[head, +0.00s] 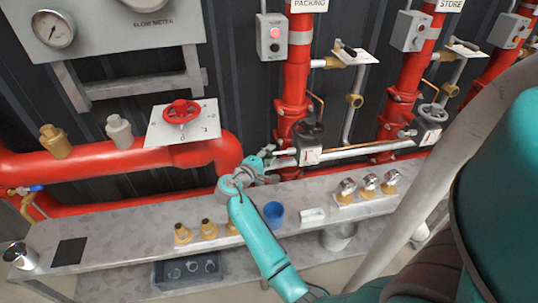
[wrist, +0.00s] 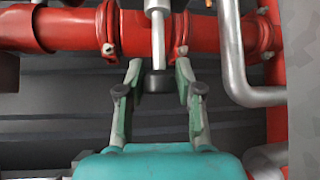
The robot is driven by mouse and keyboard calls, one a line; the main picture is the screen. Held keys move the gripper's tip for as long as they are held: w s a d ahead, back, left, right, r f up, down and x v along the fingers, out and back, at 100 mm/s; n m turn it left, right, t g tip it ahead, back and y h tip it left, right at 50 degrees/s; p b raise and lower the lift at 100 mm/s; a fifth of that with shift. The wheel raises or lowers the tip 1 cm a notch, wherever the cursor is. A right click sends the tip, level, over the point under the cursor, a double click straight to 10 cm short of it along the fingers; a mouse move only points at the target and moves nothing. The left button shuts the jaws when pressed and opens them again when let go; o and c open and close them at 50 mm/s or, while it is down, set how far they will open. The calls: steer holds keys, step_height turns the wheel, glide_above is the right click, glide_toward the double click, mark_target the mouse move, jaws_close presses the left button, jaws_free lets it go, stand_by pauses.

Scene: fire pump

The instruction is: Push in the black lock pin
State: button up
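A black knob, which looks like the end of the lock pin (wrist: 158,82), sits on a thin grey rod in the wrist view. The rod runs up to a pale cylindrical body at the top edge. My gripper (wrist: 159,66) is open, with one finger on each side of the knob. In the head view my gripper (head: 268,159) is just left of a grey valve box (head: 307,157) with a dark handwheel. The knob itself is hard to make out there.
A grey bench (head: 110,243) runs below, with brass fittings (head: 208,229), a blue cup (head: 273,212) and several gauges (head: 368,183) on it. Red pipes (head: 295,85) stand behind. A red handwheel (head: 181,111) is on the left. A similar valve box (head: 428,132) is on the right.

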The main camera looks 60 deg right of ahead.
mark_target(278, 153)
jaws_close()
steer(key=shift+s, duration=0.1)
steer(key=shift+s+d, duration=1.1)
steer(key=shift+s, duration=0.1)
steer(key=o, duration=0.6)
jaws_free()
steer(key=shift+o, duration=0.2)
steer(key=w+a+r, duration=0.1)
steer(key=a, duration=1)
steer(key=shift+a+r, duration=0.3)
steer(key=shift+a, duration=0.1)
